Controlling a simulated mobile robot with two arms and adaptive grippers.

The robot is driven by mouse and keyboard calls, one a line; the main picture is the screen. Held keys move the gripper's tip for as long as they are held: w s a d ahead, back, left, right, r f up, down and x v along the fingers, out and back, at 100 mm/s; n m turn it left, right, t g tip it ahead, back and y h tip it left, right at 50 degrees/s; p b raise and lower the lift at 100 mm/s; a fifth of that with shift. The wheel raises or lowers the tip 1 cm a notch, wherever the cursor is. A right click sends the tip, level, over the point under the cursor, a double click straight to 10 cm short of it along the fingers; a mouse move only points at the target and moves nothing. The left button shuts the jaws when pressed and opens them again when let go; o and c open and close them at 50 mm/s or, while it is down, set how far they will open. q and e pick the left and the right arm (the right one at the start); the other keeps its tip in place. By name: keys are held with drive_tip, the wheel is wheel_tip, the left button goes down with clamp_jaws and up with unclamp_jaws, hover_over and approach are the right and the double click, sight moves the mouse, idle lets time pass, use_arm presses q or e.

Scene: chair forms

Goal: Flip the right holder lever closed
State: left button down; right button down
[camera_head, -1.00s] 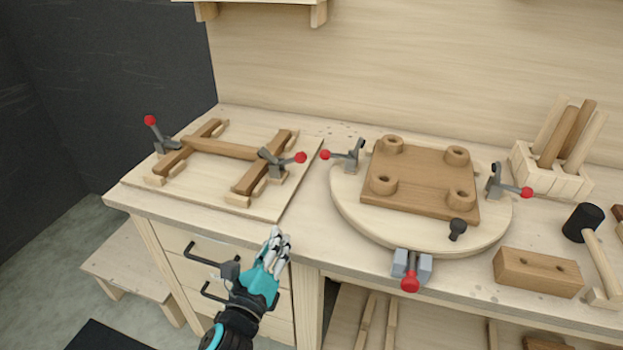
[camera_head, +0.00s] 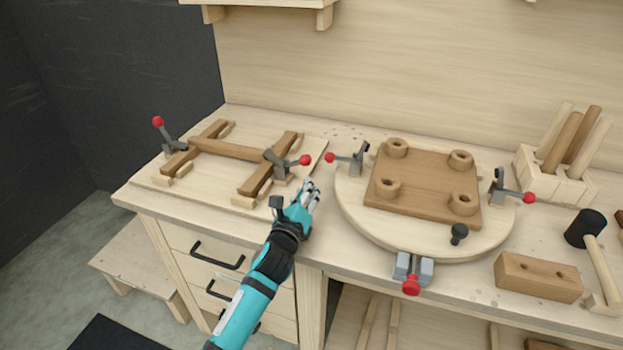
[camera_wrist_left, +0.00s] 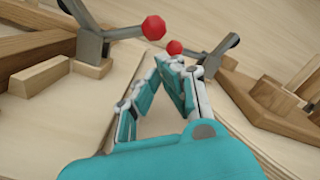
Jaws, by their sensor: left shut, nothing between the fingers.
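The left board (camera_head: 215,190) carries a brown wooden frame (camera_head: 228,148) between two metal holders. The right holder (camera_head: 278,164) has its lever out to the right, slightly raised, ending in a red knob (camera_head: 305,160). In the left wrist view this knob (camera_wrist_left: 153,27) is close, up and left of the fingertips. The left holder (camera_head: 172,146) has its lever tilted up, with a red knob (camera_head: 158,122). My left gripper (camera_head: 313,187) is shut and empty, just below and right of the right holder's knob, apart from it. Its fingertips (camera_wrist_left: 178,68) meet in the wrist view. My right gripper is out of view.
A round board (camera_head: 350,215) with a brown seat plate (camera_head: 425,185) stands to the right. Its left clamp's red knob (camera_head: 330,157) is close to my gripper. A wooden block (camera_head: 538,277) and a mallet (camera_head: 586,228) lie farther right.

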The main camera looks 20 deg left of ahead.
use_arm(q)
drive_tip(key=shift+w+r, duration=0.1)
drive_tip(key=shift+w, duration=1.6)
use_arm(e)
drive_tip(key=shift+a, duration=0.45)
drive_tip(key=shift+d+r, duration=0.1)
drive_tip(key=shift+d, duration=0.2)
use_arm(q)
drive_tip(key=shift+r, duration=0.1)
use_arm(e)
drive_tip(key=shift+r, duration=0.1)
use_arm(q)
drive_tip(key=shift+r+n+p, duration=0.15)
drive_tip(key=shift+n+p, duration=0.15)
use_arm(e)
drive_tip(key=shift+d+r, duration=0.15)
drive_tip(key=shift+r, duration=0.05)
